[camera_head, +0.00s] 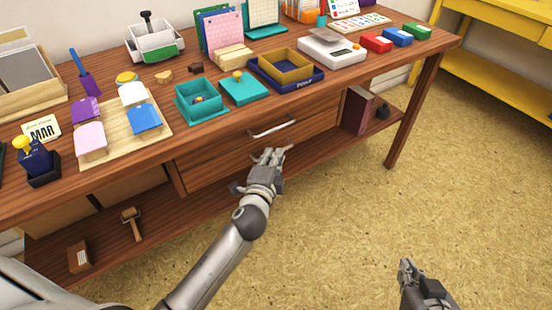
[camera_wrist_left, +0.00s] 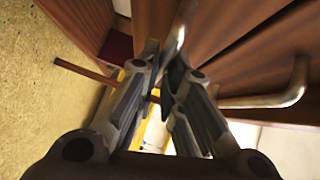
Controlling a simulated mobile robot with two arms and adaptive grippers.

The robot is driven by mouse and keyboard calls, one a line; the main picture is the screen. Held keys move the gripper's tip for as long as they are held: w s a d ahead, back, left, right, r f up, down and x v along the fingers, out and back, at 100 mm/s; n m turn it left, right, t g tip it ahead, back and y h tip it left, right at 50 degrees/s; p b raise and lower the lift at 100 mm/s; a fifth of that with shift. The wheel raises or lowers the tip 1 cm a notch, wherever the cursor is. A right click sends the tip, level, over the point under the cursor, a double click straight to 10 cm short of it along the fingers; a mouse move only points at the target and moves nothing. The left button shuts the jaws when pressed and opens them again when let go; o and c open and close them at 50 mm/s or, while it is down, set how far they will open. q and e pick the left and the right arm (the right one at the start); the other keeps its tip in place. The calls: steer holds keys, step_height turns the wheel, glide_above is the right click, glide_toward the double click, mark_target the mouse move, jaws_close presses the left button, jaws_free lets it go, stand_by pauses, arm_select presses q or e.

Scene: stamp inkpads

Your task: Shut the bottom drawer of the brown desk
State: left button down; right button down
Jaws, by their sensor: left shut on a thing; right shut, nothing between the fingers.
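The brown desk (camera_head: 391,142) has a top drawer (camera_head: 222,152) with a metal handle (camera_head: 273,127). The bottom drawer (camera_head: 212,174) sits just below it. My left gripper (camera_head: 272,153) is in front of the bottom drawer, shut on its handle; in the left wrist view a metal bar (camera_wrist_left: 179,32) runs between the fingertips. Another handle (camera_wrist_left: 275,101) shows at right there. The gripper hides the bottom handle in the head view, and I cannot tell how far that drawer stands out. My right gripper (camera_head: 406,265) is shut and empty above the floor, away from the desk.
The desktop holds inkpads, trays and a white scale (camera_head: 331,48). A low shelf carries a wooden stamp (camera_head: 131,222) and a dark red box (camera_head: 357,109). A yellow table (camera_head: 500,75) stands at the back right. The floor (camera_head: 440,190) before the desk is clear.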

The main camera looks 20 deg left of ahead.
arm_select(q)
steer(key=shift+w+a+r, duration=0.1)
steer(key=shift+a, duration=0.1)
arm_select(e)
steer(key=shift+s+d+f, duration=0.15)
steer(key=shift+s+f, duration=0.05)
steer(key=shift+s, duration=0.1)
arm_select(q)
steer(key=c, duration=1.6)
jaws_free()
steer(key=shift+o, duration=0.2)
arm_select(e)
steer(key=shift+w, duration=0.1)
arm_select(q)
steer(key=s+d+r, duration=0.1)
steer(key=s, duration=1)
steer(key=shift+s+d+r, duration=0.15)
steer(key=shift+s+r, duration=0.15)
steer(key=shift+s, duration=0.05)
